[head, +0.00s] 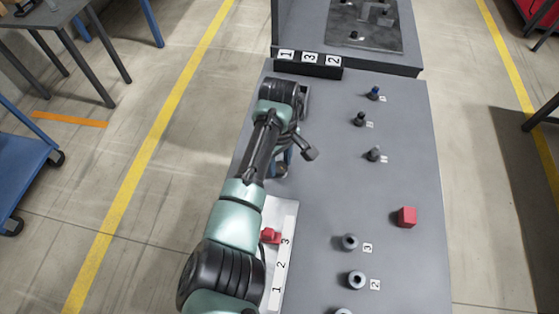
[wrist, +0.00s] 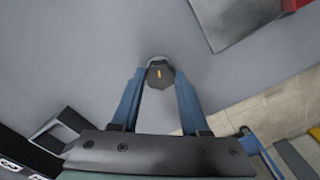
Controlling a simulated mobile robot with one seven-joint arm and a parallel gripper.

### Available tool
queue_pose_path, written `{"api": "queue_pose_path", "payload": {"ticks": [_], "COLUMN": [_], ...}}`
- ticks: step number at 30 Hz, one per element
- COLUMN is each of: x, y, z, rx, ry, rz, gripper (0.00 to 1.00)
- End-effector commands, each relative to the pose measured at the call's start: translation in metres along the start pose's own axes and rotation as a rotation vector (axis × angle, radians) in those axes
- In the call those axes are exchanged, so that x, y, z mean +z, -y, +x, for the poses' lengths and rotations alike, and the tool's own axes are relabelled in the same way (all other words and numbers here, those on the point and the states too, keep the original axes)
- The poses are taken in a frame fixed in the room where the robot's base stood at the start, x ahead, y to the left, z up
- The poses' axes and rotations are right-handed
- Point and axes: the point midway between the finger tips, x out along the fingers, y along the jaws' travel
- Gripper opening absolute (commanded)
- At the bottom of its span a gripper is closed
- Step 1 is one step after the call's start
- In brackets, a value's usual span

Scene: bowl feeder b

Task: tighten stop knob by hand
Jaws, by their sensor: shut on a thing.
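The stop knob (wrist: 160,72) is a dark, roughly round knob with a short yellow mark on its top, seen in the wrist view. My gripper (wrist: 160,80) has its two blue fingers on either side of the knob and is shut on it. The knob's stem and base are hidden beneath it. In the head view my gripper (head: 282,166) is low over the left part of the grey table, partly covered by my arm. The knob cannot be made out clearly there.
The grey table (head: 320,195) holds a white strip (head: 288,243) numbered 1, 2, 3 with a red piece (head: 270,236). A dark numbered block (head: 308,65) is at the back.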

Motion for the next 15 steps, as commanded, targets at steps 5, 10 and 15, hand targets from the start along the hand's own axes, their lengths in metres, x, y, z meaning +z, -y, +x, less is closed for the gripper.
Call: {"api": "queue_pose_path", "payload": {"ticks": [5, 10, 15], "x": [-0.0001, 0.0004, 0.0003], "y": [0.0003, -0.0003, -0.0002], "z": [-0.0005, -0.0009, -0.0012], "rx": [-0.001, -0.001, 0.0], "ry": [0.0, 0.001, 0.002], "rz": [0.015, 0.077, 0.191], "gripper": [0.0, 0.0, 0.0]}}
